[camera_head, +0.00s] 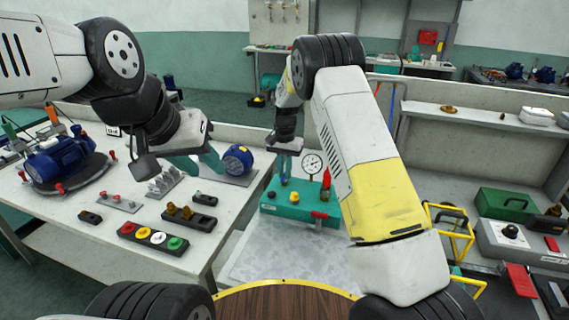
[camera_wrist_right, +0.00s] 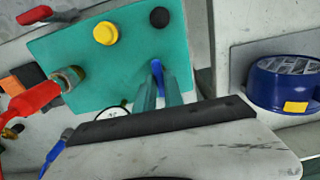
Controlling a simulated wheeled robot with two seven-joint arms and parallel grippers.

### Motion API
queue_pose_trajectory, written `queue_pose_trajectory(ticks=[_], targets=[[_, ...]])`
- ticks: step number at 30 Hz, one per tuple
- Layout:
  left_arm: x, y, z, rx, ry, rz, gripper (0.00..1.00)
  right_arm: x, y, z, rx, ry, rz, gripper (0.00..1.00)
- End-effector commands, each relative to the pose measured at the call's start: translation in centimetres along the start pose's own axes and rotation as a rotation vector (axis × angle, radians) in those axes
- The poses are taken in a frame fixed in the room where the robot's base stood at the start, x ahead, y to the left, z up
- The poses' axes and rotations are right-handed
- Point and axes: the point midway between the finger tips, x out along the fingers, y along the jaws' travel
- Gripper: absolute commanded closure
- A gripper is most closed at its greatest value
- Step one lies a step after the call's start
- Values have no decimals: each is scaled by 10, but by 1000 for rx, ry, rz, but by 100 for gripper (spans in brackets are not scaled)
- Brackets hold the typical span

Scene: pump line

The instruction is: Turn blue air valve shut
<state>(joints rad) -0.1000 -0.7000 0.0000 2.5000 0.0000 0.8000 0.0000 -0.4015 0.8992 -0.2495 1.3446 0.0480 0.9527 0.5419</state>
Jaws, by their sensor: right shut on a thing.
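The blue air valve handle (camera_wrist_right: 157,68) stands on the teal box (camera_wrist_right: 115,45), near its edge. My right gripper (camera_wrist_right: 160,88) is shut on it, with the handle's blue end showing between the two teal fingertips. In the head view my right gripper (camera_head: 286,158) reaches down over the back left of the teal box (camera_head: 298,207), and its hold is small there. My left gripper (camera_head: 198,163) hangs over the left table, its teal fingers apart and nothing seen between them.
The box also carries a yellow button (camera_wrist_right: 106,33), a black knob (camera_wrist_right: 159,17), a red lever (camera_wrist_right: 35,97) and a pressure gauge (camera_head: 312,163). The left table holds a button strip (camera_head: 153,238) and a blue pump (camera_head: 62,160).

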Motion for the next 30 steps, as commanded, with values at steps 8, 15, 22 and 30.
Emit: queue_pose_trajectory(ticks=[8, 15, 22, 30], targets=[[0, 0, 0, 0, 0, 0, 64, -1, 0, -1, 1, 2, -2, 68], [0, 0, 0, 0, 0, 0, 64, 0, 0, 0, 0, 1, -1, 65], [0, 0, 0, 0, 0, 0, 64, -14, -1, -1, 0, 3, -3, 65], [0, 0, 0, 0, 0, 0, 64, -60, -1, -1, -1, 4, -3, 65]])
